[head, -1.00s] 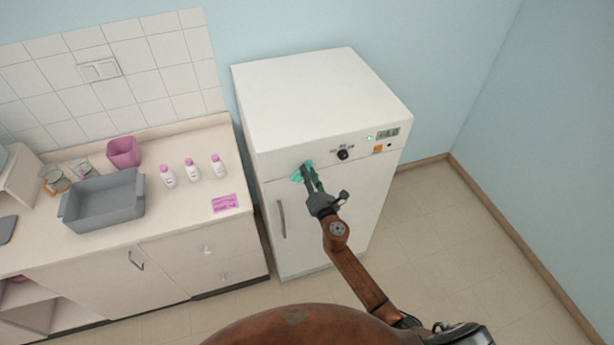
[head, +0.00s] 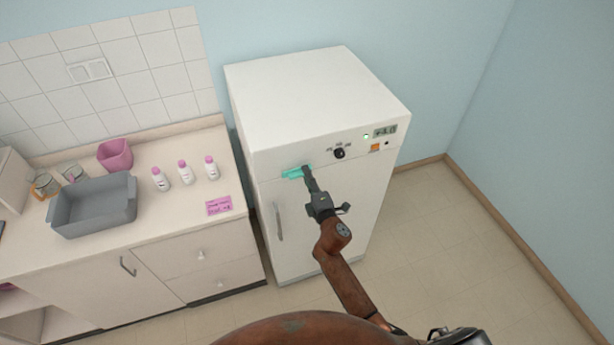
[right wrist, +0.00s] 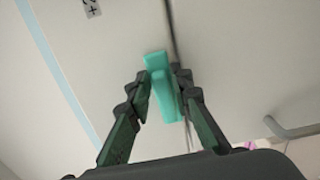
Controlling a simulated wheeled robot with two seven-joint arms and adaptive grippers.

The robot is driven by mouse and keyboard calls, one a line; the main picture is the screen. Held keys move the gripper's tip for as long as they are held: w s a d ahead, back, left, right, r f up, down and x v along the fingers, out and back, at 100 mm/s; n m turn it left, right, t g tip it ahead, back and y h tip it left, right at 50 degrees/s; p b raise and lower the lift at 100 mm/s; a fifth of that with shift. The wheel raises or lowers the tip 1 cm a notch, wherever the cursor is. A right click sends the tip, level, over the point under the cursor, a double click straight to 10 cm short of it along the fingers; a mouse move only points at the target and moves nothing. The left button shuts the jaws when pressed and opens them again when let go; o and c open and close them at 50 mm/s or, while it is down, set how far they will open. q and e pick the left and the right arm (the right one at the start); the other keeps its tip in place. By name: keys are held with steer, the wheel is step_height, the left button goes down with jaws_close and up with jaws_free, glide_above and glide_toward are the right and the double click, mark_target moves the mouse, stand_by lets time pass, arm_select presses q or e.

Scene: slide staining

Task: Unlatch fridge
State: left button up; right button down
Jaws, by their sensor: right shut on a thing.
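The white fridge (head: 322,120) stands against the wall, and its door (head: 325,215) looks closed. A teal latch (head: 294,173) sits at the upper front, near the seam above the door, and lies roughly level in the head view. My right gripper (head: 306,171) is at the latch's right end. In the right wrist view, the latch (right wrist: 163,88) stands between the two fingers of my right gripper (right wrist: 162,95), which is shut on it. The fingers hide part of it. My left gripper is in neither view.
A grey vertical door handle (head: 279,222) is below the latch. A black knob (head: 339,153) and a display (head: 385,131) are on the fridge's upper panel. The counter at left holds a grey basin (head: 93,207), small bottles and a pink note (head: 218,205). The floor at right is clear.

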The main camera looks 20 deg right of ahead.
steer(key=shift+f+m, duration=0.15)
steer(key=shift+m, duration=0.25)
steer(key=c, duration=1.9)
jaws_free()
steer(key=shift+c, duration=0.2)
steer(key=s, duration=1.2)
steer(key=shift+d, duration=0.2)
